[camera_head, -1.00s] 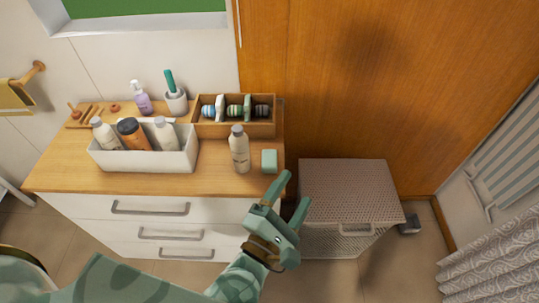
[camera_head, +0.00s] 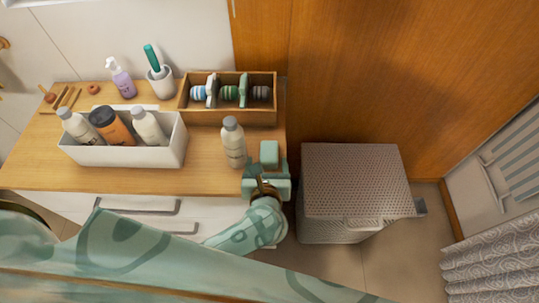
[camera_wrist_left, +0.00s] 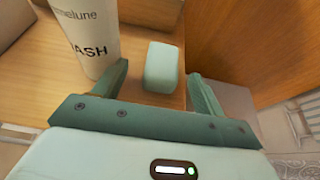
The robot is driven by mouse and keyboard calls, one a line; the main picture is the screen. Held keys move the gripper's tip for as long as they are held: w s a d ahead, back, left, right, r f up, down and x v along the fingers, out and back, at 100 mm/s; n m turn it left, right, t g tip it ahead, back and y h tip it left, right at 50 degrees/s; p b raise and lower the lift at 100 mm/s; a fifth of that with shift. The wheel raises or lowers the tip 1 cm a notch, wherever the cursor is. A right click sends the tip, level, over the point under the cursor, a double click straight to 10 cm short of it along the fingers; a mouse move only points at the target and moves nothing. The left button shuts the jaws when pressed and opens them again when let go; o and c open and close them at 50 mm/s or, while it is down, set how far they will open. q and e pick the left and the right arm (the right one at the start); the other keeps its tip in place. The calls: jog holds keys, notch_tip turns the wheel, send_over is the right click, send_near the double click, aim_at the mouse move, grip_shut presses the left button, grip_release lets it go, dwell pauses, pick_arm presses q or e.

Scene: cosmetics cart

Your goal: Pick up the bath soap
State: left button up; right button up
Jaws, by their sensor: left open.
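The bath soap is a pale green rounded block (camera_head: 269,153) standing near the right front corner of the wooden cabinet top. My left gripper (camera_head: 266,172) is at the cabinet's front edge, just in front of the soap. In the left wrist view, the soap (camera_wrist_left: 162,67) lies ahead between the two open fingers (camera_wrist_left: 158,84), with a gap on each side. The fingers hold nothing. My right gripper is not in view.
A white bottle (camera_head: 234,143) stands close to the left of the soap. A wooden box (camera_head: 235,117) with rolls is behind, and a white bin with bottles (camera_head: 125,156) is left. A perforated hamper (camera_head: 355,180) stands right of the cabinet.

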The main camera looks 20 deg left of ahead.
aim_at(269, 153)
pick_arm(q)
jog(key=shift+w+a+f, duration=0.1)
jog(key=shift+w+f, duration=0.05)
jog(key=shift+w, duration=0.15)
jog(key=shift+w+f, duration=0.1)
jog(key=shift+w, duration=0.15)
jog(key=b+x, duration=0.2)
jog(key=x, duration=0.2)
jog(key=shift+f, duration=0.1)
jog(key=shift+w, duration=0.4)
jog(key=shift+s, duration=0.1)
jog(key=shift+c, duration=0.9)
jog(key=c, duration=0.9)
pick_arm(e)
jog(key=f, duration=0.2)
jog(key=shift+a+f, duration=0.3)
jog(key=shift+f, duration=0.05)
